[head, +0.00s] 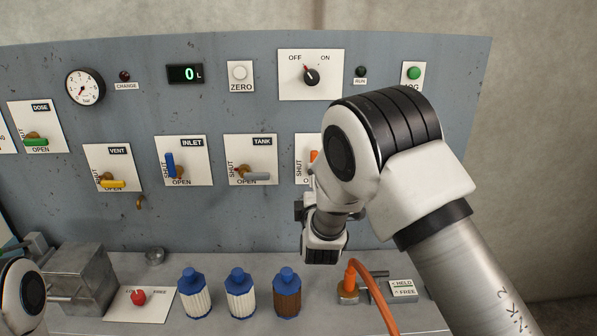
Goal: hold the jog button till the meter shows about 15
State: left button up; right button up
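The green jog button (414,73) is on a white plate at the panel's upper right. My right arm covers part of its label, and nothing touches the button. My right gripper (306,212) is low in front of the panel, below the orange-handled valve (314,156) and well below the button. My own arm mostly hides its fingers, so I cannot tell whether they are open. Only a joint of my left arm shows at the lower left edge; its gripper is not in view.
The rotary switch (311,76) points to OFF. The run lamp (361,72) and change lamp (125,76) look dark. Several valves line the panel.

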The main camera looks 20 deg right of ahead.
aim_at(413, 73)
jog(key=u, duration=0.35)
jog(key=z, duration=1.5)
